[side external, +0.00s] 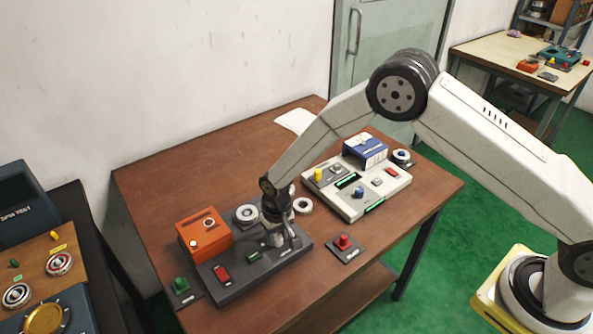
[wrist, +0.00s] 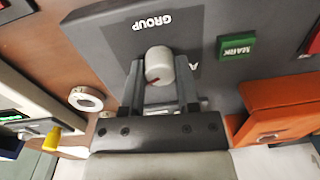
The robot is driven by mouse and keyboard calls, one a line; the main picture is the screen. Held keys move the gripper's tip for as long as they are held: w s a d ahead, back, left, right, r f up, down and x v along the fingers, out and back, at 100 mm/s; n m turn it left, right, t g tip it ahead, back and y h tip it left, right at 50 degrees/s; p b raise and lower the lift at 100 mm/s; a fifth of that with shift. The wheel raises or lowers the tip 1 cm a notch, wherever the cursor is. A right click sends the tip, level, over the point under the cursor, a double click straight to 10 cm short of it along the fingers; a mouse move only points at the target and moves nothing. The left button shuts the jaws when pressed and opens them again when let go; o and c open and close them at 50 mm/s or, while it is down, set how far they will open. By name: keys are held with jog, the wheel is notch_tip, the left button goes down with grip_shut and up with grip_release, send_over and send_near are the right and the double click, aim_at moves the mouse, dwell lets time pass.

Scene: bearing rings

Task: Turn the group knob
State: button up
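The GROUP knob (wrist: 159,66) is a pale grey cylinder with a small red mark, standing on a dark grey panel (wrist: 95,40) under the label GROUP. In the wrist view my gripper (wrist: 160,78) has one finger on each side of the knob, with narrow gaps seeming to show between them. The fingers look open; contact is hard to judge. In the side view my gripper (side external: 281,236) points down over the dark panel (side external: 235,285) and partly hides the knob.
An orange box (side external: 204,236) stands beside my gripper. Bearing rings (side external: 303,205), a white control box (side external: 350,205) and a red button (side external: 344,241) are nearby. The table's left back is clear.

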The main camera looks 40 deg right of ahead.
grip_shut()
jog(key=shift+n, duration=0.4)
jog(key=n, duration=1.1)
jog(key=shift+a, duration=0.1)
dwell(0.3)
jog(key=o, duration=0.7)
grip_release()
